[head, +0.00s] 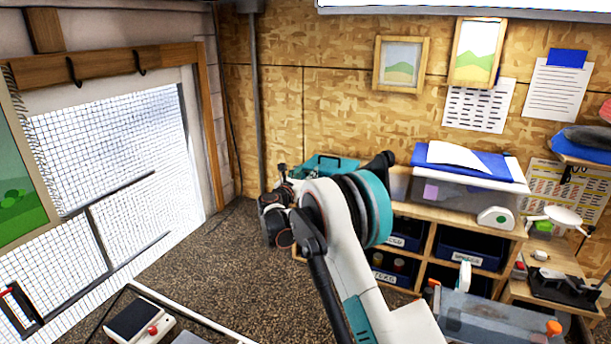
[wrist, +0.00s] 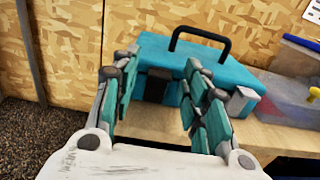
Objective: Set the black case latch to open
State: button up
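A teal case (wrist: 215,69) with a black handle (wrist: 200,36) stands on a wooden shelf top in the wrist view. Its black latch (wrist: 157,86) is a dark block on the front face, and a light grey latch (wrist: 241,101) sits further right. I cannot tell the black latch's setting. My gripper (wrist: 161,64) is open and empty, its teal finger pads to the left and right of the black latch in the picture. The latch shows in the gap, apart from both fingers. The case also shows in the head view (head: 330,164), partly hidden by my arm.
A clear bin (head: 465,190) with a blue lid stands right of the case on the wooden shelf unit (head: 428,250). The plywood wall (head: 325,110) is close behind the case. Open carpet (head: 215,265) lies left of the shelf.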

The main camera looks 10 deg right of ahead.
grip_shut()
jog(key=shift+f+b, duration=0.15)
jog(key=shift+b, duration=0.15)
jog(key=shift+s+a+f+t+h+b, duration=0.1)
jog(key=shift+f+t+h+b, duration=0.25)
jog(key=shift+b, duration=0.55)
jog(key=b, duration=0.2)
jog(key=t+h+b, duration=0.1)
jog(key=shift+s+a+f+t+b, duration=0.15)
jog(key=shift+s+f+t+b, duration=0.15)
jog(key=shift+b, duration=0.1)
jog(key=b, duration=0.1)
jog(key=t+h+b, duration=0.1)
jog(key=b, duration=0.1)
jog(key=t+b, duration=0.1)
jog(key=shift+s+a+f+h+b, duration=0.2)
jog(key=shift+s+f+h+b, duration=0.05)
jog(key=shift+f+b, duration=0.1)
jog(key=shift+t+b, duration=0.25)
jog(key=shift+b, duration=0.05)
jog(key=shift+r, duration=0.1)
